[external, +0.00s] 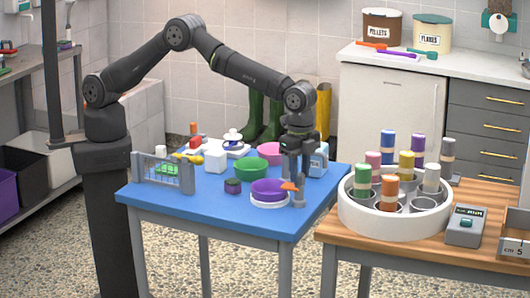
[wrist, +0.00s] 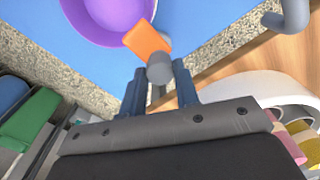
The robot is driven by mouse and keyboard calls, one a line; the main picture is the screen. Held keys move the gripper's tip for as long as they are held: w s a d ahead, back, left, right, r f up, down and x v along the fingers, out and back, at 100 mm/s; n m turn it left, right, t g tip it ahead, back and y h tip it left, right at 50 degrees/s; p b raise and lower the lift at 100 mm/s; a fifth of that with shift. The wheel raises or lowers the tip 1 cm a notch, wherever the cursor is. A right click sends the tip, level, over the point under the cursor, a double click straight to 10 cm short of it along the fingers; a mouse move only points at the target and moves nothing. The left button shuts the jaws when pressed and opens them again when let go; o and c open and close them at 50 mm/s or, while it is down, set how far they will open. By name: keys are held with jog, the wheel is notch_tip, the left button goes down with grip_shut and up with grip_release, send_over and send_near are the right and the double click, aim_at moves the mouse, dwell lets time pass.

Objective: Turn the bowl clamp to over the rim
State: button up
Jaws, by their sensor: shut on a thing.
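The bowl clamp is an orange flat tongue (external: 290,186) on a grey knob and post. In the wrist view the tongue (wrist: 146,38) points up and left from the grey knob (wrist: 160,70). My gripper (external: 298,172) is above the clamp at the right of the blue table; in the wrist view its fingers (wrist: 160,82) stand on both sides of the knob, shut on it. The purple bowl (external: 269,188) sits on a white base just left of the clamp. The tongue's outer corner meets the bowl's edge (wrist: 108,20); I cannot tell whether it lies over the rim.
A green bowl (external: 249,168), a pink bowl (external: 270,153), a dark purple block (external: 232,186) and a grey fence (external: 162,173) are on the blue table (external: 215,211). A white round rack (external: 393,219) of coloured cylinders stands on the wooden table at the right.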

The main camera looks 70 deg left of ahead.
dwell(0.3)
jog(key=o, duration=1)
jog(key=shift+c, duration=0.2)
jog(key=shift+r, duration=0.1)
notch_tip(320, 180, up, 17)
jog(key=shift+r, duration=0.15)
jog(key=shift+s, duration=0.1)
notch_tip(320, 180, down, 18)
jog(key=shift+r, duration=0.25)
dwell(0.3)
